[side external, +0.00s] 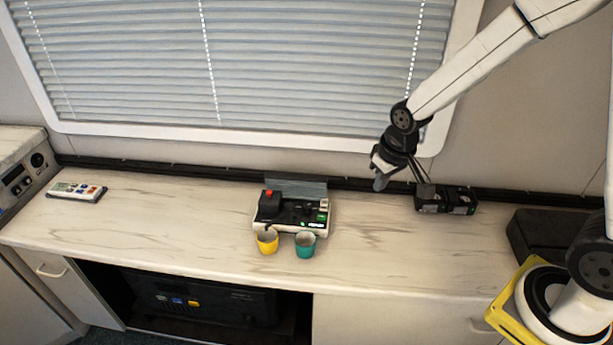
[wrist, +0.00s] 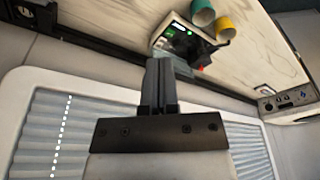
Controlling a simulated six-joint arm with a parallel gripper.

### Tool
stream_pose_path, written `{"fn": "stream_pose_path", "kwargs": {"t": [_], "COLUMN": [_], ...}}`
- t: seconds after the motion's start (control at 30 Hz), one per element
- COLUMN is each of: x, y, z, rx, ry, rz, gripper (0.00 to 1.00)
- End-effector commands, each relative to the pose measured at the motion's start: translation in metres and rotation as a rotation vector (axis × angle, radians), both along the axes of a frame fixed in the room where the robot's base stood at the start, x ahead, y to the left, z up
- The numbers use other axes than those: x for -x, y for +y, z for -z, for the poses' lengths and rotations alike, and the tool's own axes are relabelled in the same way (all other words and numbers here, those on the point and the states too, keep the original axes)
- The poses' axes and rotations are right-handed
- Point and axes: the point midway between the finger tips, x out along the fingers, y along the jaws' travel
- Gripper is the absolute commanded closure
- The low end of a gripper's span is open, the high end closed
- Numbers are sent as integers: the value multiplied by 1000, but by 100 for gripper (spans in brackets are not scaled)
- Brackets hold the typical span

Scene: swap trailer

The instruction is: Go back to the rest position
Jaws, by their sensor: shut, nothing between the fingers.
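My gripper (side external: 381,182) hangs over the right part of the counter, to the right of the control box and left of the black cassettes. Its fingers are together with nothing between them. In the wrist view my gripper (wrist: 160,65) also shows as two dark fingers side by side, pointing towards the counter. No rest position is marked in either view.
The counter (side external: 160,225) holds a control box (side external: 290,211) with a red knob, a yellow cup (side external: 267,241), a teal cup (side external: 305,244), a remote (side external: 77,191) and black cassettes (side external: 445,200). A blinded window (side external: 230,65) is behind. The counter between remote and control box is clear.

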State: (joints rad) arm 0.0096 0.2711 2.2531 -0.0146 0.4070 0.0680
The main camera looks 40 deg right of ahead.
Motion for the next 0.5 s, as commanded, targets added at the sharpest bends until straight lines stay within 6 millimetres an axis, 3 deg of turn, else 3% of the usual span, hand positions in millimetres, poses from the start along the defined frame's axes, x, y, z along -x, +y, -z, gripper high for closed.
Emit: {"fn": "stream_pose_path", "kwargs": {"t": [0.1, 0.3, 0.5], "x": [30, 70, 88], "y": [2, 4, 5], "z": [-8, -12, -13], "rx": [2, 5, 7], "ry": [-9, -18, -21], "rz": [-22, -51, -63], "gripper": [100, 100, 100]}}
